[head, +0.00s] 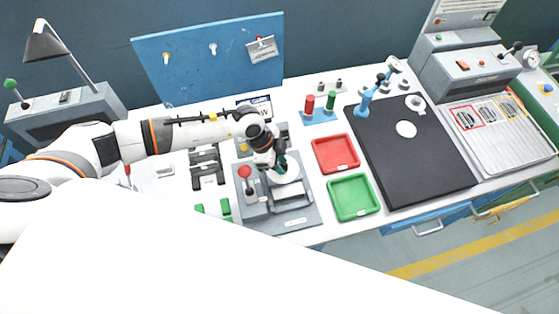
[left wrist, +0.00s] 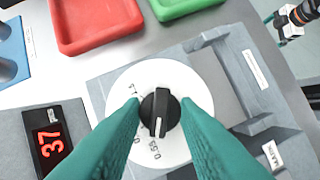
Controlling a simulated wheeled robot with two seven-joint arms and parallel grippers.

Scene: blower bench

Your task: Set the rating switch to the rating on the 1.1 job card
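The rating switch is a black knob (left wrist: 160,113) on a round white dial (left wrist: 122,82) in the left wrist view. Its white mark points down the picture, toward the label that looks like 0.55. A label like 1.1 is at upper left, partly beside a finger. My left gripper (left wrist: 161,103) has its teal fingers on both sides of the knob, with narrow gaps. In the head view this gripper (head: 276,163) is over the dial (head: 285,174) on the grey fixture (head: 297,215). A card (head: 262,103) stands behind the fixture; its text is unreadable.
Red (head: 336,154) and green (head: 353,197) trays lie to the right, beside a black mat (head: 430,165). A red display (left wrist: 50,143) reads 37. Part of my other arm shows at the left wrist view's upper right.

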